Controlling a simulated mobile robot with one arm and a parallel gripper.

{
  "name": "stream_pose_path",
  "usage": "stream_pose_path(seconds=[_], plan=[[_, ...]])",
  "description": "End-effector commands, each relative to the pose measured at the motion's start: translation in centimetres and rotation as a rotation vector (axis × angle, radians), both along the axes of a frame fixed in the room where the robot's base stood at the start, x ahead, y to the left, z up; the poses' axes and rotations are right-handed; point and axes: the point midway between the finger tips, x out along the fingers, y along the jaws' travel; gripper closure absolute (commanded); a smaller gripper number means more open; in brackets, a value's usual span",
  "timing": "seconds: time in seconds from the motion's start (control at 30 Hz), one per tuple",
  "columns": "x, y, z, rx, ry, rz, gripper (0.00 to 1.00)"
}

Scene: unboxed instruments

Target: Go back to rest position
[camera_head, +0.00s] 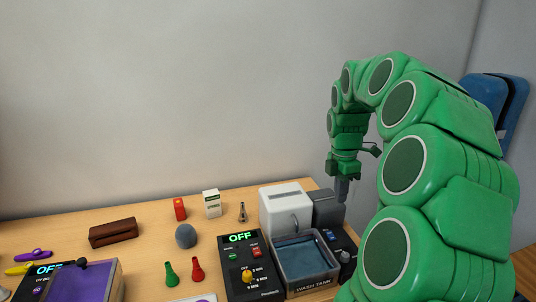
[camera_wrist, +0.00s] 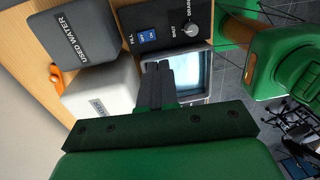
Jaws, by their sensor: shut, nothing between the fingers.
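My gripper (camera_head: 341,188) is at the end of my green arm, above the right end of the wooden table. It points down beside the grey box. In the wrist view my gripper (camera_wrist: 158,68) shows as dark fingers closed together with nothing between them. The fingers appear over the edge of the wash tank (camera_wrist: 190,72), near the white box (camera_wrist: 105,92). Whether they touch anything cannot be told.
The wash tank (camera_head: 306,265), the white box (camera_head: 287,208) and the grey used water box (camera_wrist: 72,38) crowd the table's right end. A control box (camera_head: 245,262) reading OFF stands left of the tank. Small bottles, a brown case (camera_head: 113,233) and a purple-topped device (camera_head: 88,284) lie further left.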

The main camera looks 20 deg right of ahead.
Motion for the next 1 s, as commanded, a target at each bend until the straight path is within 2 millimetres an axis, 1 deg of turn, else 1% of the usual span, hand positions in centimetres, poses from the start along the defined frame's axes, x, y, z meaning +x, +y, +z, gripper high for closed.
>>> stream_pose_path(seconds=[0.07,0.17,0.27,0.37,0.5,0.67,0.7,0.77,1.0], plan=[[-0.1,0.1,0.1,0.000,0.000,-0.003,1.00],[-0.4,1.0,0.3,0.000,-0.002,-0.022,1.00],[-1.2,2.9,0.8,-0.002,-0.005,-0.070,1.00],[-2.7,5.4,1.4,-0.005,-0.006,-0.140,1.00],[-5.0,8.8,2.1,-0.014,-0.004,-0.255,1.00],[-8.2,12.2,2.4,-0.027,0.003,-0.392,1.00],[-9.1,13.0,2.5,-0.031,0.005,-0.429,1.00],[-10.3,14.0,2.5,-0.037,0.007,-0.484,1.00],[-15.7,17.8,2.1,-0.068,0.020,-0.717,1.00]])
